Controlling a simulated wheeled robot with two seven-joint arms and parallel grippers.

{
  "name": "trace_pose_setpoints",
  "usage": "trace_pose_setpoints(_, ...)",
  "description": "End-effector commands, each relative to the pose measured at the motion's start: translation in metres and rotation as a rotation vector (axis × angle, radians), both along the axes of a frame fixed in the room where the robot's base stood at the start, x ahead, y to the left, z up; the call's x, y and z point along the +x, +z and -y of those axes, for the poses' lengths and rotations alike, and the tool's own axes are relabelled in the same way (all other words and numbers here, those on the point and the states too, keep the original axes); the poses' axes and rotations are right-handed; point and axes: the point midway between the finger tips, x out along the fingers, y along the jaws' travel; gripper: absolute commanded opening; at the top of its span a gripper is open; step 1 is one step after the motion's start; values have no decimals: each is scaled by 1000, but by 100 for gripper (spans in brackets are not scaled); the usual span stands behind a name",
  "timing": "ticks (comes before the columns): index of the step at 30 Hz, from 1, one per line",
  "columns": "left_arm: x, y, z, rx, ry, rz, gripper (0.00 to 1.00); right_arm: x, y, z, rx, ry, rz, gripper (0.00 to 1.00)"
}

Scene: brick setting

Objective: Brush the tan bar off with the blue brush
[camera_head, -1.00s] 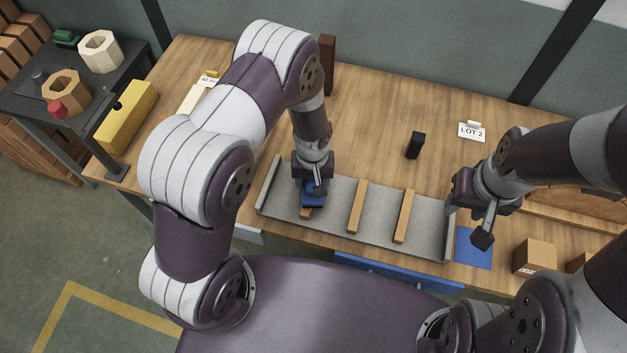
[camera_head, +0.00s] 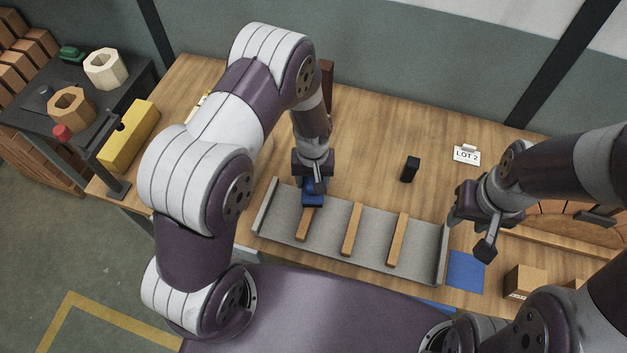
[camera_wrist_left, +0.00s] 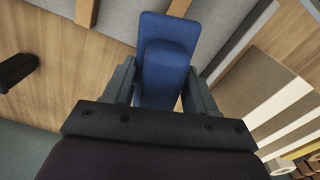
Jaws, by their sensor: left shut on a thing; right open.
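Three tan bars lie crosswise in a long grey tray (camera_head: 376,250): a left one (camera_head: 303,226), a middle one (camera_head: 352,230) and a right one (camera_head: 398,240). My left gripper (camera_head: 312,184) is shut on the blue brush (camera_head: 313,198), which is at the far end of the left bar and hides that end. In the left wrist view the brush (camera_wrist_left: 163,75) sits between the two fingers. Whether it touches the bar I cannot tell. My right gripper (camera_head: 471,232) is open and empty, to the right of the tray.
A blue square (camera_head: 466,272) and a brown box (camera_head: 524,281) are right of the tray. A black block (camera_head: 410,169) and a "LOT 2" sign (camera_head: 466,155) stand behind it. A yellow block (camera_head: 128,137) is at far left. The wood behind the tray is mostly clear.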

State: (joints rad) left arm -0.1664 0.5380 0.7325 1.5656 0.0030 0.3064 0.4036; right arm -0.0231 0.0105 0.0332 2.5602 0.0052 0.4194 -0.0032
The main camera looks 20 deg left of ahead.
Motion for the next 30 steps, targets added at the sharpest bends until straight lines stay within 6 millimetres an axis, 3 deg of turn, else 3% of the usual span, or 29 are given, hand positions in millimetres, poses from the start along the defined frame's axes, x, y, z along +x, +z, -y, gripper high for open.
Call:
trace_pose_setpoints(8,4,25,-3,0,0,0,19,0,20,0,0,0,0,43)
trace_pose_setpoints(25,5,25,-3,0,-1,0,19,0,19,0,0,0,0,43)
trace_pose_setpoints(30,22,13,-29,0,-101,5,19,0,-20,0,0,0,0,43)
